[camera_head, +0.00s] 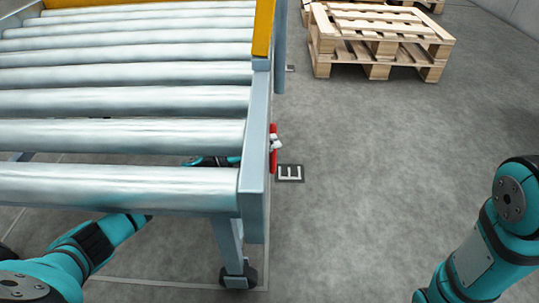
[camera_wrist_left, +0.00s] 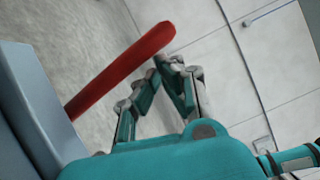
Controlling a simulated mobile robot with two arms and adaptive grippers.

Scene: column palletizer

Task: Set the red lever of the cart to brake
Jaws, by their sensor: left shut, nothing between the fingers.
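The red lever (camera_head: 273,160) sits on the outer right side of the roller frame's (camera_head: 253,180) near end in the head view. In the left wrist view the red lever (camera_wrist_left: 120,70) runs slantwise up from the grey-blue frame to a free end. My left arm passes under the rollers. Its gripper (camera_head: 277,143) emerges at the lever, mostly hidden by the frame. In the left wrist view the left gripper (camera_wrist_left: 162,66) is shut and empty, with its fingertips close beside the lever near the free end. Whether they touch it is unclear. The right gripper is out of view.
A stack of wooden pallets (camera_head: 380,40) stands at the back right. A leg with a dark foot (camera_head: 238,275) stands under the near corner. The grey floor between frame and pallets is clear.

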